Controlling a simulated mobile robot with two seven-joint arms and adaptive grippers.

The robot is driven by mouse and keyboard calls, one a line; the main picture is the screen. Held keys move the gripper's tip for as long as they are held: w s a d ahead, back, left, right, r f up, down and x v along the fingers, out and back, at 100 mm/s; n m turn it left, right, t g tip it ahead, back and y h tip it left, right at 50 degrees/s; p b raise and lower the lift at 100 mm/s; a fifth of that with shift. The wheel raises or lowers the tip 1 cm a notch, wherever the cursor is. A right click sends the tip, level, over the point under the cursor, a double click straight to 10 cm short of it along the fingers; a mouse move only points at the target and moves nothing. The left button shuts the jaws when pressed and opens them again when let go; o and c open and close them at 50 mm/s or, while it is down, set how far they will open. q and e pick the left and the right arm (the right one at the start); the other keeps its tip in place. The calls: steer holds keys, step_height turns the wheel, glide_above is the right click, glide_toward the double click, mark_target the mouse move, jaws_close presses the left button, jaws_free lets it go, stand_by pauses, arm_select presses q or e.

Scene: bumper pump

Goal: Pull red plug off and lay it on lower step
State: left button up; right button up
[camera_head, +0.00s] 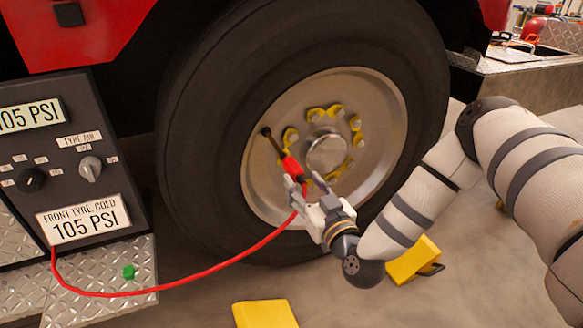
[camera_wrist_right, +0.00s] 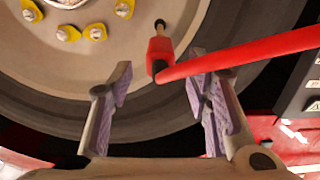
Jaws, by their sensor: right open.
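The red plug (camera_head: 290,168) is at the end of a red hose (camera_head: 235,258) and sits on the dark valve stem (camera_head: 272,140) in the wheel. My right gripper (camera_head: 305,181) is open just below the plug. In the right wrist view, the plug (camera_wrist_right: 160,54) lies just beyond the gap between the open fingertips (camera_wrist_right: 159,78), and the hose (camera_wrist_right: 245,54) runs to the upper right past the right finger. No grip on the plug shows. The lower step (camera_head: 115,303) is diamond plate at lower left. My left gripper is not in view.
A grey panel (camera_head: 105,180) reading 105 PSI stands left of the tyre (camera_head: 205,140). A small green piece (camera_head: 128,271) lies on the step near the hose loop. Yellow blocks (camera_head: 265,314) (camera_head: 412,260) are on the floor. Much of the step is clear.

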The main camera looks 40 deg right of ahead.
mark_target(299, 177)
steer(key=b+x, duration=0.3)
steer(key=x, duration=0.4)
steer(key=shift+w+f, duration=0.1)
steer(key=shift+w, duration=0.15)
steer(key=shift+x, duration=0.75)
steer(key=shift+p, duration=0.3)
stand_by(0.4)
jaws_close()
steer(key=shift+s+a, duration=0.1)
steer(key=shift+p+v, duration=0.95)
steer(key=shift+v, duration=0.45)
steer(key=shift+p+v, duration=0.75)
steer(key=shift+v, duration=0.75)
